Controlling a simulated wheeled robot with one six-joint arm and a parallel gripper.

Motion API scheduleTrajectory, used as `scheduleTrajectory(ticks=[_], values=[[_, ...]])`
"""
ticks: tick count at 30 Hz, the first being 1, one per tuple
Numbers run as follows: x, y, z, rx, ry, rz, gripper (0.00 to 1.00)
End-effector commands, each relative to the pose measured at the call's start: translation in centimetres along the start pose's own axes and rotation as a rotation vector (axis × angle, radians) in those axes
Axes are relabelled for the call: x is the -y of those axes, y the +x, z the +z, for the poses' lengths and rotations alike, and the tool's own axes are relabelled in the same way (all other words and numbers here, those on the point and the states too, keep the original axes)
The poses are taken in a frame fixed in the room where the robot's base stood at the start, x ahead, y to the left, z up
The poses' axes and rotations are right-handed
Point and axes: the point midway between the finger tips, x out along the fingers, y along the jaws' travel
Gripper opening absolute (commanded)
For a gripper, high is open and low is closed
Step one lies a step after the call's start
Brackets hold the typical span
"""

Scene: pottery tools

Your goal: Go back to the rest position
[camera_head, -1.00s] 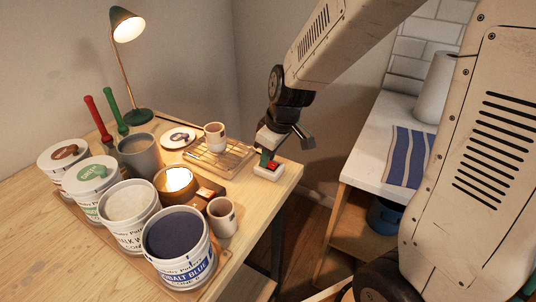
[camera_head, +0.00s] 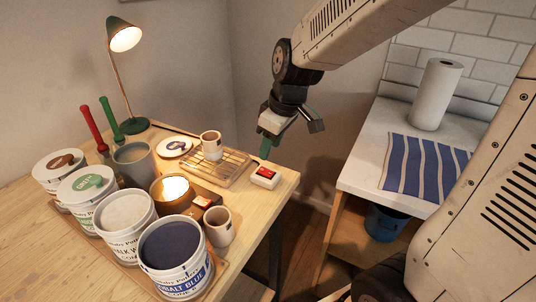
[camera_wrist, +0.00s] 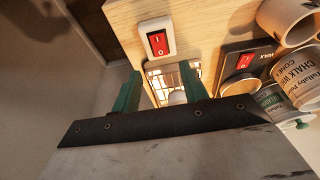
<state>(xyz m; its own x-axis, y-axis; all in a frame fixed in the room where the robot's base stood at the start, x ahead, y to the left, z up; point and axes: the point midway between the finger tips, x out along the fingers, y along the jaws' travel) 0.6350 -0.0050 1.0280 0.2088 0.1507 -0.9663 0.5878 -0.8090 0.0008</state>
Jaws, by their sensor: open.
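My gripper (camera_head: 272,148) is open and empty in the head view. It hangs in the air above the right end of the wooden table (camera_head: 262,206), over the small white switch box (camera_head: 265,175) with a red rocker, and apart from it. In the wrist view its two green fingers (camera_wrist: 160,92) stand apart with nothing between them. The switch box (camera_wrist: 157,40) shows beyond the fingers in that view, near the table's edge.
A wire rack (camera_head: 226,168) with a cup (camera_head: 210,145) stands left of the switch box. Several glaze buckets, including cobalt blue (camera_head: 176,258), and a lit warmer (camera_head: 174,188) fill the table. A white counter (camera_head: 365,160) with a striped towel (camera_head: 425,167) stands right. Air between is free.

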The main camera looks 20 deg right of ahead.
Motion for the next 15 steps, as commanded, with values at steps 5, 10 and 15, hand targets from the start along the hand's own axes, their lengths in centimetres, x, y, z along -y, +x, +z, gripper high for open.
scheduleTrajectory(ticks=[5,10,15], values=[[-0.01,-0.90,0.01,0.000,-0.001,0.001,0.44],[0.00,-0.89,0.03,0.001,0.000,0.000,0.44],[0.00,-0.87,0.03,0.001,0.000,0.000,0.44]])
